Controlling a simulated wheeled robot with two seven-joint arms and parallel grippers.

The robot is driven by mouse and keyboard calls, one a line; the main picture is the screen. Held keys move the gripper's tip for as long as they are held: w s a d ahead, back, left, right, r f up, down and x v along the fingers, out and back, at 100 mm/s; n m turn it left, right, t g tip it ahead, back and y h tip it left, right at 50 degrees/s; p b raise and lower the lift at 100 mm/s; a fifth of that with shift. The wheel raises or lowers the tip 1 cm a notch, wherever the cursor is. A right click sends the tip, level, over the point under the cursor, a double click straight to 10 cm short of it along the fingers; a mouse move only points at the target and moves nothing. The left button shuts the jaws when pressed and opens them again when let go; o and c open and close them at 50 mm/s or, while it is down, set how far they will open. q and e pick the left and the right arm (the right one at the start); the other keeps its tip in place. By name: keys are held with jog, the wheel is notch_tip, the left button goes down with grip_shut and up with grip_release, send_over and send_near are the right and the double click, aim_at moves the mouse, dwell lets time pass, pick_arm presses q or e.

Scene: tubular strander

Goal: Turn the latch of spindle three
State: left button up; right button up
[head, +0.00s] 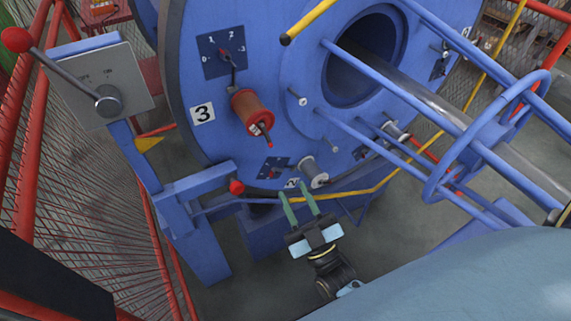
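The number 3 plate (203,113) marks spindle three on the blue disc (180,95). Beside it a red-brown spool (252,107) sits on its spindle. Above the spool is a dark blue dial plate (208,62) marked 0, 1, 2 and 3. My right gripper (293,190) has two green fingers, spread apart with nothing visibly held. It is low in front of the disc, below and right of the spool, clear of the latch. My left gripper is not in view.
A grey box (120,65) with a red-knobbed lever (17,40) stands at left. A second red knob (236,187) is near the blue post. A yellow bar (380,182) and blue tubes (400,75) cross the right side. Another dial plate (268,170) is low on the disc.

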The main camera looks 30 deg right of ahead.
aim_at(272, 144)
jog(key=s+d+r+m+g+y+p, duration=0.4)
jog(key=r+g+p, duration=0.3)
jog(key=p, duration=1.1)
jog(key=shift+m+h, duration=0.3)
jog(key=shift+m, duration=0.2)
jog(key=x, duration=1.3)
jog(key=shift+w+a+r, duration=0.1)
jog(key=shift+w+a, duration=0.1)
jog(key=shift+a, duration=0.15)
grip_shut()
